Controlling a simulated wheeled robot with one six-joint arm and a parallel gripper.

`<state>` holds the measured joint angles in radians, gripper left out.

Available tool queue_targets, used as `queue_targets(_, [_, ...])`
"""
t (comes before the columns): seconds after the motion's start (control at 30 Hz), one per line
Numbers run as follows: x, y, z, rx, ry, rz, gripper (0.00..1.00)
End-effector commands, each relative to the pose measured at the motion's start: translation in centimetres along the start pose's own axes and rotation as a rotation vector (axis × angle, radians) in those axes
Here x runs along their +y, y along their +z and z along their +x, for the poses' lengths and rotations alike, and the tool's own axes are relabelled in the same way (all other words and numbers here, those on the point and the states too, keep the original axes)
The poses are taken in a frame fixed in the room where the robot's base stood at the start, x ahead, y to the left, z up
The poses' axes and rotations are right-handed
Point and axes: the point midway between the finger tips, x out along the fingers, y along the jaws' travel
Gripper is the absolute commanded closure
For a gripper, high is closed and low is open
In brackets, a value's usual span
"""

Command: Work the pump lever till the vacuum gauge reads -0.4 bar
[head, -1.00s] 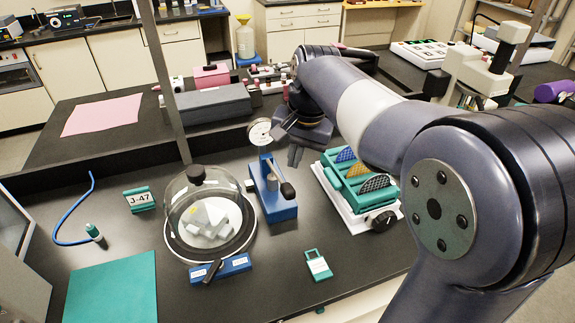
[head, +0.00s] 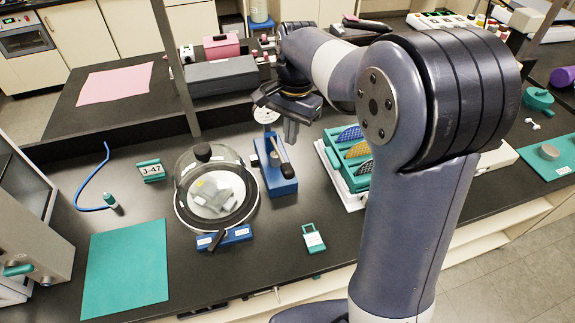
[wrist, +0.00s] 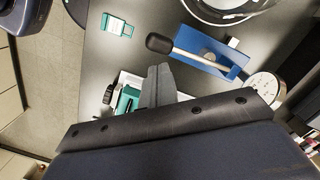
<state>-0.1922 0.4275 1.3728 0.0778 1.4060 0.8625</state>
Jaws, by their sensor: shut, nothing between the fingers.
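The vacuum pump has a blue base (head: 283,187) and a lever with a black grip (head: 287,170). The lever slants toward the bench front; its pale rod and black grip (wrist: 159,43) also show in the wrist view. The round white gauge (head: 266,115) stands at the pump's back end, partly hidden by my gripper in the head view. It also shows at the right of the wrist view (wrist: 262,88), but its reading is too small to read. My gripper (head: 291,143) is shut and empty, above and just right of the pump. Its fingers (wrist: 158,72) are apart from the lever.
A glass bell jar (head: 214,185) stands left of the pump. A teal rack (head: 345,165) stands close on the right. A green tag (head: 313,238) lies in front, with a teal mat (head: 125,268) front left. Bare bench lies in front of the pump.

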Motion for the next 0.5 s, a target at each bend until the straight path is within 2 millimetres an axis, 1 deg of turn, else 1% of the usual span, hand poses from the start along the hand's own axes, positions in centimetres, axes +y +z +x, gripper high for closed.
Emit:
queue_targets(0.17, [0.0, 0.0, 0.7, -0.001, 0.002, 0.0, 1.0])
queue_targets(0.27, [0.0, 0.0, 1.6, -0.002, 0.002, -0.001, 1.0])
queue_targets(0.33, [0.0, 0.0, 2.4, -0.002, 0.002, -0.001, 1.0])
queue_targets(0.4, [0.0, 0.0, 3.8, -0.001, 0.001, -0.001, 1.0])
queue_targets(0.5, [0.0, 0.0, 5.1, -0.001, 0.001, -0.001, 1.0])
